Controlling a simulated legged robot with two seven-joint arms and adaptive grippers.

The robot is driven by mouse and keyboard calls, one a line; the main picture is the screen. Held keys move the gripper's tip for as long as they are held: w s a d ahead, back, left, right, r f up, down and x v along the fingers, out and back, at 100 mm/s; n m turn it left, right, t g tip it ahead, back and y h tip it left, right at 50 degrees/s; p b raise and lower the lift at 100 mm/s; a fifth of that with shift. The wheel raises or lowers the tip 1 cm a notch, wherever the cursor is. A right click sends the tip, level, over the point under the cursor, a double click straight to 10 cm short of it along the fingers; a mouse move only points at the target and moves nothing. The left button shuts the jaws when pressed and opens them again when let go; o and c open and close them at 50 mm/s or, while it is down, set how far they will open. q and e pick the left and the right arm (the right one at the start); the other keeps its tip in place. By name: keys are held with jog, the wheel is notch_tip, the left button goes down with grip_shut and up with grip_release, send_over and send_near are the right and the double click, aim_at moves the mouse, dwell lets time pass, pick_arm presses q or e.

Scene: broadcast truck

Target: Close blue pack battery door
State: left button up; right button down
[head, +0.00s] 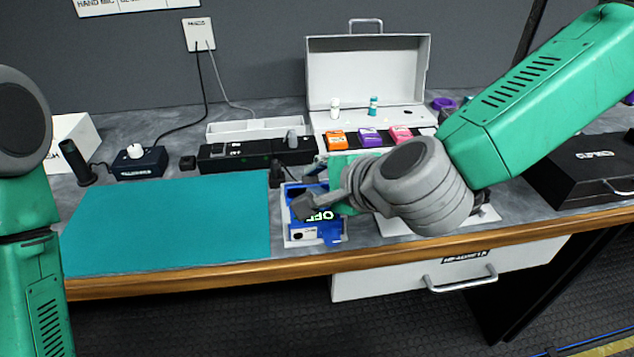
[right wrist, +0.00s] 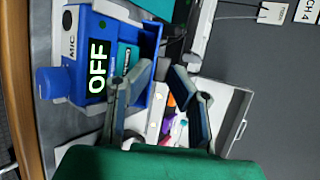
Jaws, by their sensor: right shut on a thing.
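The blue pack (head: 300,234) sits in a white tray (head: 289,243) near the table's front edge, its lit screen reading OFF. In the right wrist view the pack (right wrist: 100,21) shows its MIC label, a knob and a teal battery (right wrist: 127,56) in an open compartment. A raised blue battery door (right wrist: 152,38) stands along the compartment's far side. My right gripper (right wrist: 157,72) is at that door, shut on it with its fingers a little apart; the exact contact is partly hidden. In the head view my right gripper (head: 322,198) covers part of the pack. My left gripper is out of view.
A teal mat (head: 170,228) lies left of the pack. A black case (head: 590,170) is at right. A drawer (head: 440,275) is below the table edge.

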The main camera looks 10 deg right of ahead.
jog(key=c, duration=1.5)
grip_release()
jog(key=shift+c, duration=0.2)
notch_tip(320, 180, up, 10)
jog(key=shift+w+f, duration=0.1)
